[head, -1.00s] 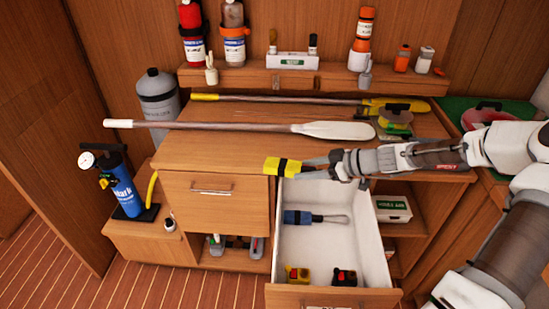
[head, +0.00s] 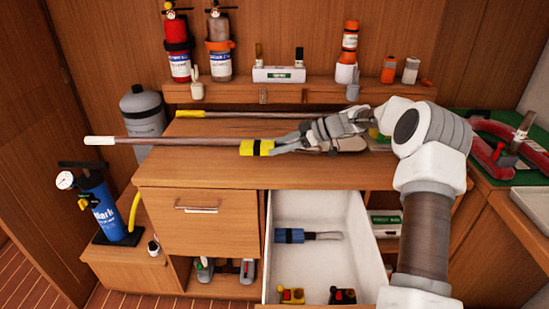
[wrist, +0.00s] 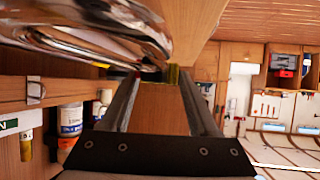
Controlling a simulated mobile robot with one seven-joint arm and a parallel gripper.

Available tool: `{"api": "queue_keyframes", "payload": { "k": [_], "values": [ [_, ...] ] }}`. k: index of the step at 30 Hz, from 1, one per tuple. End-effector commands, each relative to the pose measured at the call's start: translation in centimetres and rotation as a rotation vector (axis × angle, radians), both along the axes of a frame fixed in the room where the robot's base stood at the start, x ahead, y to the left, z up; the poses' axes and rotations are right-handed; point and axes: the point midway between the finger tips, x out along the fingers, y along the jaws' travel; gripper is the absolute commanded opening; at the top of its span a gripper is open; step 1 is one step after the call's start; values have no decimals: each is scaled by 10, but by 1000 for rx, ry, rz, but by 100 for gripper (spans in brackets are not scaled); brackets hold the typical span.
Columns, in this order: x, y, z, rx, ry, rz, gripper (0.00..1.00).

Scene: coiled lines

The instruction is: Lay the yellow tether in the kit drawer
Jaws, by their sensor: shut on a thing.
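The yellow tether (head: 257,148), a yellow bundle with a black band, is at the tip of my gripper (head: 285,146). The kit drawer (head: 278,240) is open, white inside.
Yellow (head: 292,295) and black-red (head: 342,295) items sit at the drawer's front. A closed drawer (head: 200,222) is left of the open one. Free floor shows in the drawer's middle and right.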

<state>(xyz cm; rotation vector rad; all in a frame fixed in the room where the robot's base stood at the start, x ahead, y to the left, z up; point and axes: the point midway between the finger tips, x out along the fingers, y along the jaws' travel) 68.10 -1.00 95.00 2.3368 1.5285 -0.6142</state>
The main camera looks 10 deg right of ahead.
Motion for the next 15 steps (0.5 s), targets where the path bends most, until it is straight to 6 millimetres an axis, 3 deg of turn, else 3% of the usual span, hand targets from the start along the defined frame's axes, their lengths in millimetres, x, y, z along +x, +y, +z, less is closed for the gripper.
{"api": "queue_keyframes", "payload": {
  "k": [6,11,15],
  "values": [
    [25,9,-15,1,-2,0,0],
    [30,10,-20,1,-1,0,0],
    [30,10,-36,1,1,0,0]
  ]
}}
